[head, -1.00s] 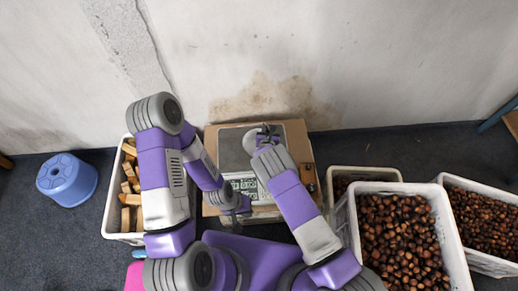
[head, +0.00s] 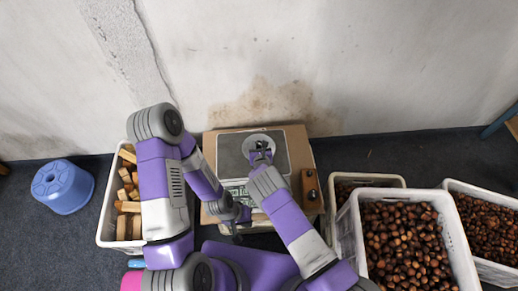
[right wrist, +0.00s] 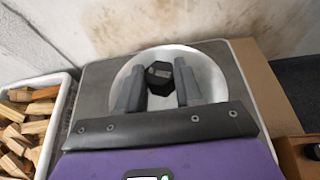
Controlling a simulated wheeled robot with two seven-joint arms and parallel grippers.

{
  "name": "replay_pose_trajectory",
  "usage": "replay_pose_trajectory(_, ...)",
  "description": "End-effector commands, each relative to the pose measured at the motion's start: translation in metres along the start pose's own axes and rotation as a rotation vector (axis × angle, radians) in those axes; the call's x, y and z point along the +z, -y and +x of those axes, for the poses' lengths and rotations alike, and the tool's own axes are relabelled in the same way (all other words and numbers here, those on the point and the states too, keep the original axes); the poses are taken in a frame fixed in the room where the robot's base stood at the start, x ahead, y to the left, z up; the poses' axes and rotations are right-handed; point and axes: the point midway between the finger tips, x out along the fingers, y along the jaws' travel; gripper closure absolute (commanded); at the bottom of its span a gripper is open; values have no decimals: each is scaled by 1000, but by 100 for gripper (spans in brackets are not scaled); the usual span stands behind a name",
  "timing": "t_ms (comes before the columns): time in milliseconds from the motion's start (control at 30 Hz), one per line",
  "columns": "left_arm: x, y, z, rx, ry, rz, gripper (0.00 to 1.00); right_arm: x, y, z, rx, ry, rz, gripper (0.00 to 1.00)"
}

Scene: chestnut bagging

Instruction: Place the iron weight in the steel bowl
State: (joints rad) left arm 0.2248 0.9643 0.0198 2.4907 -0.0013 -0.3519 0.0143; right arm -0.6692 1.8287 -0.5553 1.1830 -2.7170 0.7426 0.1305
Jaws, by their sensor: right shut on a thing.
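The steel bowl (head: 250,137) stands on the scale's plate (head: 229,150); it also shows in the right wrist view (right wrist: 208,72) as a pale round dish. The iron weight (right wrist: 160,76) is a small dark hexagonal piece between the fingers of my right gripper (right wrist: 159,82), over the bowl's inside. My right gripper is shut on it; it also shows at the bowl in the head view (head: 261,150). I cannot tell whether the weight touches the bowl's bottom. My left gripper (head: 238,228) is low, in front of the scale, away from the bowl; its fingers are too small to read.
A wooden weight block (head: 310,188) stands right of the scale. A white crate of wood pieces (head: 106,222) is at left, with a blue stool (head: 62,187) beyond it. White crates of chestnuts (head: 349,222) stand at right. The wall is close behind the scale.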

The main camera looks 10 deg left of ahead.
Motion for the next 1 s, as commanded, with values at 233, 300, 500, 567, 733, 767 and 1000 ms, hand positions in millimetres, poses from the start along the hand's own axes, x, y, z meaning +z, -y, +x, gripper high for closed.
replay_pose_trajectory(233, 0, 2, 4, 0, 0, 0, 100, -8, 0, 4, 0, 3, 0, 100)
replay_pose_trajectory(300, 0, 2, 4, 0, 0, 0, 100, -8, 0, 4, 0, 3, 0, 100)
replay_pose_trajectory(500, 0, 4, 11, 0, 0, 0, 100, -14, 0, 6, 0, 2, 0, 100)
replay_pose_trajectory(567, -1, 5, 12, 0, 0, 0, 100, -16, 0, 7, 0, 2, 0, 100)
replay_pose_trajectory(733, -1, 6, 16, 0, 0, 0, 100, -20, 0, 9, 0, 2, 0, 100)
replay_pose_trajectory(767, -1, 6, 16, 0, 0, 0, 100, -20, 0, 9, 0, 2, 0, 100)
replay_pose_trajectory(1000, -1, 6, 15, 0, 0, 0, 100, -20, 0, 8, 0, 0, 0, 39)
